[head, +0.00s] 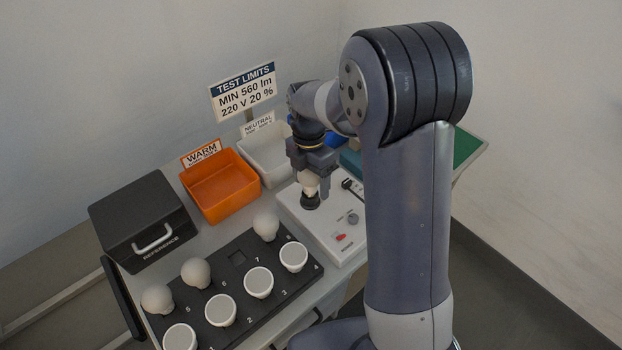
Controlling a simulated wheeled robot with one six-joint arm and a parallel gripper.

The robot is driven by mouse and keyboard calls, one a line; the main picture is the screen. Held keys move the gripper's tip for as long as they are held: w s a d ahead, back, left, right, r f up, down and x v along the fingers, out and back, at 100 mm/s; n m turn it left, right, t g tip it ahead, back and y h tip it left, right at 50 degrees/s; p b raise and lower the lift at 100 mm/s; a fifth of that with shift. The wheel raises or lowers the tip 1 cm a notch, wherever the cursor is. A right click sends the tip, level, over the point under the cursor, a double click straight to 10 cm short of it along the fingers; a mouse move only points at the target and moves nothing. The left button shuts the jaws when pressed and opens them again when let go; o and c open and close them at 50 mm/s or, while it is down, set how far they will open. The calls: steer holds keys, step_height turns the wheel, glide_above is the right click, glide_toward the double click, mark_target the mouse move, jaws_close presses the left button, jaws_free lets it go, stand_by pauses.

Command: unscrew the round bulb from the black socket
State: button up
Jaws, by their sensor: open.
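The black socket (311,202) stands on a white test box (323,227) to the right of the bulb rack. The round white bulb (310,187) sits upright over the socket, its base toward it. My gripper (310,177) points down over the bulb from above, with its open jaws around the upper part of the bulb. The jaws hide the bulb's top, and I cannot tell whether they touch it.
A black rack (239,256) with several white bulbs lies front left. An orange WARM bin (219,187), a white NEUTRAL bin (268,152) and a black REFERENCE case (143,222) stand behind. A TEST LIMITS sign (243,91) rises at the back. The box's front has a red switch (340,237).

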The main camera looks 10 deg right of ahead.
steer(key=m+y, duration=0.1)
steer(key=m, duration=1)
steer(key=shift+s+t+y, duration=0.1)
steer(key=shift+t+y, duration=0.3)
steer(key=m, duration=0.5)
steer(key=shift+a+m+t, duration=0.1)
steer(key=shift+m+t, duration=0.2)
steer(key=shift+t, duration=0.1)
steer(key=m+t, duration=0.1)
steer(key=m, duration=0.5)
